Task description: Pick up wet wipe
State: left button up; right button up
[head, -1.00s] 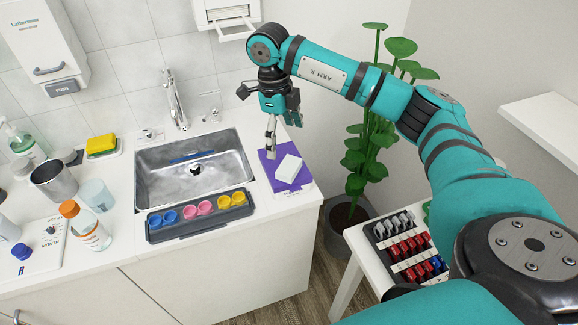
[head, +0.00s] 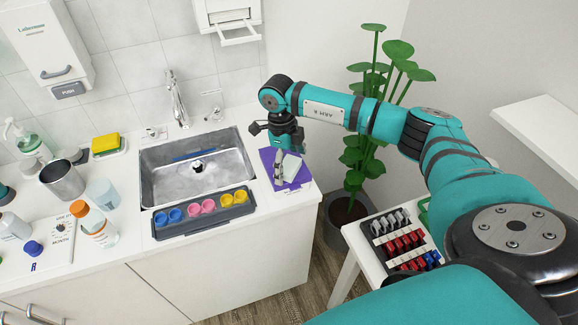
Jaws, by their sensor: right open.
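A small white folded piece, which looks like the wet wipe (head: 293,167), lies on a flat purple item (head: 302,180) at the right end of the counter, beside the sink. My right gripper (head: 280,176) comes down from above and is open. Its fingers are low over the purple item, in front of the left part of the white piece and partly hiding it. I cannot tell whether they touch it. My left gripper is not in view.
The metal sink (head: 168,183) and a grey tray (head: 175,231) with several coloured cups stand left of the gripper. A green plant (head: 358,150) is close on the right. A white side table (head: 358,236) with a rack (head: 399,243) stands at lower right.

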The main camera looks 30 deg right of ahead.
aim_at(290, 165)
jog(key=c, duration=0.9)
jog(key=shift+c, duration=0.2)
jog(key=shift+r, duration=0.1)
jog(key=shift+r+b, duration=0.4)
jog(key=shift+r, duration=0.05)
notch_tip(290, 165, up, 2)
jog(key=shift+r+b, duration=0.15)
jog(key=shift+b, duration=0.55)
jog(key=shift+s+a+r+b, duration=0.3)
jog(key=shift+s+a+b, duration=0.4)
jog(key=shift+s+a, duration=1.2)
jog(key=shift+s+a+r+b, duration=0.25)
jog(key=shift+s+a+b, duration=0.4)
jog(key=shift+s+a, duration=1.25)
jog(key=shift+s+a+r+b, duration=0.3)
jog(key=shift+s+a+b, duration=0.4)
jog(key=shift+s+a, duration=1.2)
jog(key=shift+w+a, duration=0.4)
jog(key=shift+w, duration=0.05)
